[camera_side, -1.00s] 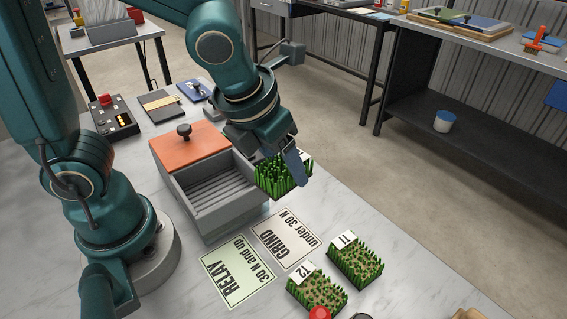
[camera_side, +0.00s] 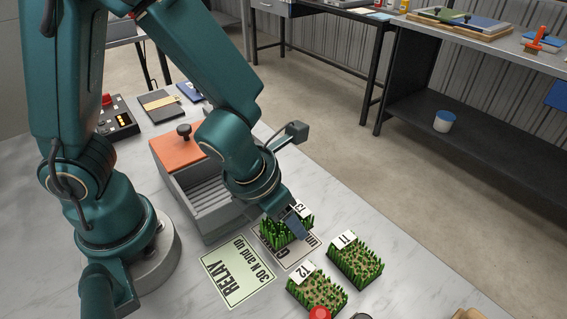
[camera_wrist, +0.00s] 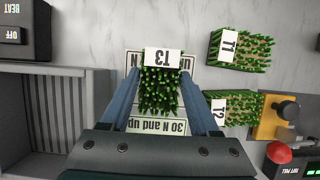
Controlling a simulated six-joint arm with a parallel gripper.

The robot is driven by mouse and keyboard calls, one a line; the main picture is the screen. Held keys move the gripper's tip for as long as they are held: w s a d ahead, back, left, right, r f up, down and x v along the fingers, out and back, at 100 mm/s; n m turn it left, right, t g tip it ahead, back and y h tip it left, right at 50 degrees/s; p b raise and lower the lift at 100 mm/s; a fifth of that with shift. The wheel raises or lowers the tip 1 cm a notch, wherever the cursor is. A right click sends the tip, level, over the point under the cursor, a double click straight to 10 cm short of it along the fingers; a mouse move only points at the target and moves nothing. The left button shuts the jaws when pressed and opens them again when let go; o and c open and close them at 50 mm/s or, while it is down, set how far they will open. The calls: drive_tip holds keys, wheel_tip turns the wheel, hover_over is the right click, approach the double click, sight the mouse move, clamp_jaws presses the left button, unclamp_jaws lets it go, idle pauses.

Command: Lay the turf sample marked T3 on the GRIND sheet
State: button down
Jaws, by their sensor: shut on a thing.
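The turf sample T3 (camera_side: 284,229) is a green grassy block with a white T3 label. My gripper (camera_side: 292,226) is shut on it, with a blue-grey finger on each side, as the wrist view also shows (camera_wrist: 161,92). T3 is over the GRIND sheet (camera_side: 304,258), a pale sheet with black print, and covers much of it. I cannot tell whether T3 touches the sheet or hangs just above it. The RELAY sheet (camera_side: 236,272), pale green, lies to the left of the GRIND sheet.
Turf samples T1 (camera_side: 356,262) and T2 (camera_side: 317,291) stand right and front of the sheets. A grey ribbed bin (camera_side: 199,205) with an orange lid (camera_side: 177,149) stands behind the sheets. A red button (camera_side: 320,314) is at the front edge.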

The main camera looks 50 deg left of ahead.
drive_tip(key=shift+f, duration=0.7)
drive_tip(key=shift+f, duration=0.1)
drive_tip(key=shift+c, duration=0.6)
unclamp_jaws()
